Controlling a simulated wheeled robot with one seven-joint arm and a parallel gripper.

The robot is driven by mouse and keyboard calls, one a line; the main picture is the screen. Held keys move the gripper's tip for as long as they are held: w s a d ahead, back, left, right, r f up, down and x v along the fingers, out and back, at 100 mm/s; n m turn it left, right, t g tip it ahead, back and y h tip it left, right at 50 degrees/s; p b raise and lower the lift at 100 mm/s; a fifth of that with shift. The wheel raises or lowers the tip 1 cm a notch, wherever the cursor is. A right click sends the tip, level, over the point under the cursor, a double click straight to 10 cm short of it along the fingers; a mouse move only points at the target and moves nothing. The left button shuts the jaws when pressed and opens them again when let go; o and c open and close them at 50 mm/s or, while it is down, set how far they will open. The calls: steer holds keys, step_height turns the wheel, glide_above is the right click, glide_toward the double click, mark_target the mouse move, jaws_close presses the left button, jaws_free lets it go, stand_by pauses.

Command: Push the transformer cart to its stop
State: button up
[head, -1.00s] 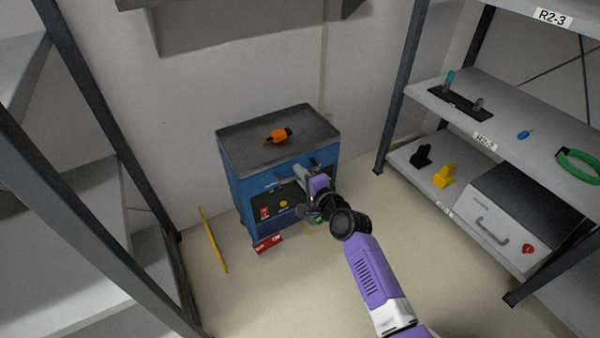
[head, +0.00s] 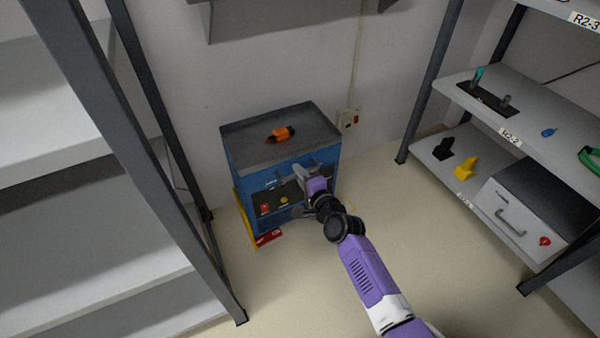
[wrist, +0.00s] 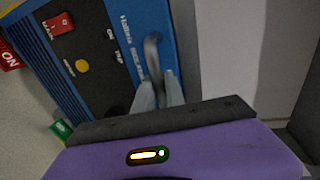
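The transformer cart (head: 240,160) is a blue cabinet with a dark grey top and a black front panel, standing close to the back wall. Its front panel and a grey bar handle (wrist: 152,52) show in the wrist view. My gripper (wrist: 160,90) is at the front of the cart, with its two fingers on either side of the handle and seemingly closed on it. In the head view my gripper (head: 304,178) partly hides the cart's front. A yellow strip (head: 246,222) on the floor lies right along the cart's left side; whether they touch is unclear.
An orange tool (head: 281,134) lies on the cart top. A red sign (head: 268,238) is at the cart's foot.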

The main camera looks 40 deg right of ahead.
steer(key=o, duration=0.3)
steer(key=shift+w+a+f, duration=0.1)
steer(key=shift+a, duration=0.25)
steer(key=shift+o, duration=0.5)
steer(key=shift+d, duration=0.1)
steer(key=p+v, duration=0.3)
steer(key=v, duration=0.5)
